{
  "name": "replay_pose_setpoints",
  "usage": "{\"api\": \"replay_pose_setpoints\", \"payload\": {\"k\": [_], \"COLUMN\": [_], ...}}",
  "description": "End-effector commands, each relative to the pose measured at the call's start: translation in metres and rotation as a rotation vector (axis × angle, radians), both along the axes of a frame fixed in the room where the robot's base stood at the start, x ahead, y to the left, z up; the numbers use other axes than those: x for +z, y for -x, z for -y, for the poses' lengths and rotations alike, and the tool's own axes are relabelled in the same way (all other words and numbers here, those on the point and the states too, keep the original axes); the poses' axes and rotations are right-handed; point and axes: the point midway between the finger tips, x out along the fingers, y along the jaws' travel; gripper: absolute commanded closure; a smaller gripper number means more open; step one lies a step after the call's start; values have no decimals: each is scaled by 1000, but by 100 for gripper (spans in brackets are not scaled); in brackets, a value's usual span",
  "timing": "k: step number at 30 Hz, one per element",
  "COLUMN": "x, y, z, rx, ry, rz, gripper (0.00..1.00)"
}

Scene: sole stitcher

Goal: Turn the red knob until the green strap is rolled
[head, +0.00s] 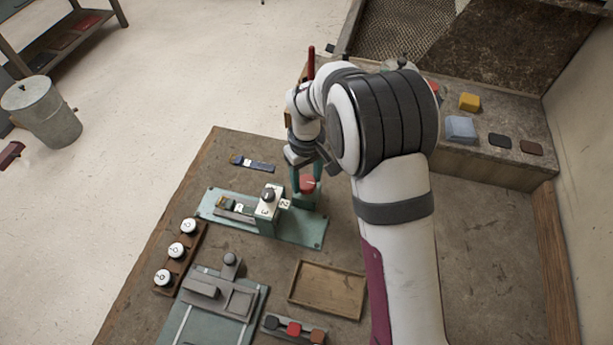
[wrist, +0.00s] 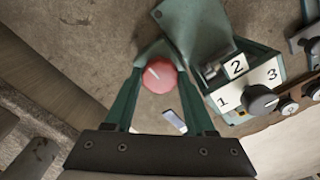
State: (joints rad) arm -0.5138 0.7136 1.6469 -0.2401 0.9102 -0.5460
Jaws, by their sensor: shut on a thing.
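The red knob (head: 307,184) is at the right end of a teal machine base (head: 305,228). In the wrist view, the round red knob (wrist: 160,75) has a pale line on its face. My gripper (head: 306,179) reaches down from above, and its teal fingers (wrist: 158,68) are shut on the knob from both sides. A numbered block (head: 268,212) with a dark dial stands left of the knob; it also shows in the wrist view (wrist: 240,84). A small greenish piece (head: 222,202) lies on the machine's left part; I cannot tell whether it is the strap.
A blue strip (head: 252,163) lies behind the machine. Three white gauges (head: 175,250) stand at the left, a grey-green fixture (head: 215,305) in front and an empty wooden tray (head: 327,290) front right. A raised ledge (head: 480,160) with coloured blocks is at the right.

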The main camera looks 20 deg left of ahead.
Motion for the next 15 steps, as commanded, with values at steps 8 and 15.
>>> {"api": "replay_pose_setpoints", "payload": {"k": [8, 15], "x": [1, 1], "y": [0, 0], "z": [0, 0], "rx": [-260, -488], "ry": [0, 0], "rz": [0, 0], "gripper": [100, 100]}}
